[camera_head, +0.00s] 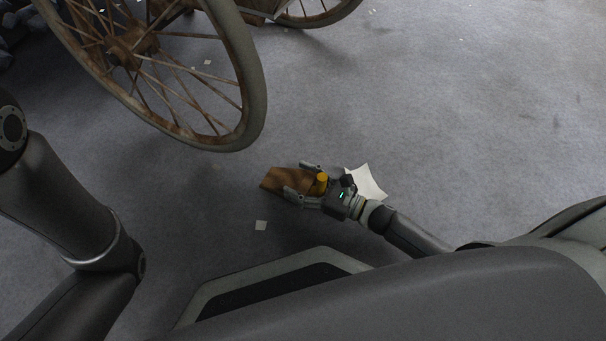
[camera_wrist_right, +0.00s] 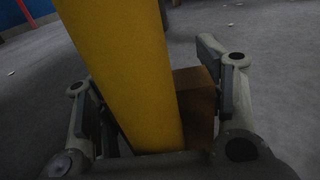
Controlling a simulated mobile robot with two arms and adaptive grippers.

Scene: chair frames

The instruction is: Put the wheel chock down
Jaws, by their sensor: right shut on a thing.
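The wheel chock (camera_head: 274,179) is a brown wedge with a yellow upright part (camera_head: 321,182), low over or on the grey floor below the spoked wheel. I cannot tell whether it touches the floor. My right gripper (camera_head: 297,178) is shut on the chock, one finger on each side. In the right wrist view the yellow part (camera_wrist_right: 125,70) fills the middle, and the chock's brown block (camera_wrist_right: 196,105) shows beside the right finger. My left arm comes in from the left, but its gripper is out of view.
A large rusty spoked wheel (camera_head: 246,75) stands above and left of the chock, apart from it. A white sheet (camera_head: 366,182) lies behind my right gripper, and a small white scrap (camera_head: 261,225) lies nearby. The floor at right is mostly clear.

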